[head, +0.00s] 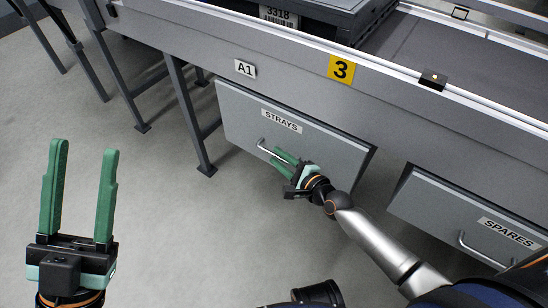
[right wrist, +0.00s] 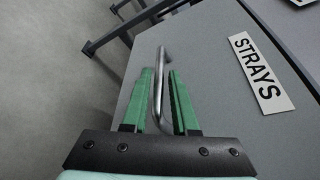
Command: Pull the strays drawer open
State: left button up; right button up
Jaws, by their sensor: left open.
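The strays drawer (head: 325,148) is a grey front under the conveyor with a "STRAYS" label (head: 281,120); the label also shows in the right wrist view (right wrist: 257,72). I see no clear gap showing it pulled out. Its metal bar handle (head: 262,145) shows in the right wrist view (right wrist: 161,65) between the two green fingers. My right gripper (head: 275,157) is at the handle, fingers apart on either side of it, with narrow gaps visible. My left gripper (head: 84,145) is open and empty, pointing up over the floor, well left of the drawer.
A spares drawer (head: 460,212) with its own handle is at the right. The conveyor (head: 290,58) runs above both drawers, with a dark crate (head: 325,15) on it. Metal legs (head: 190,118) stand left of the strays drawer. The floor (head: 190,220) in front is clear.

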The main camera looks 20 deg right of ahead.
jog(key=shift+x, duration=1.15)
grip_shut()
dwell(0.6)
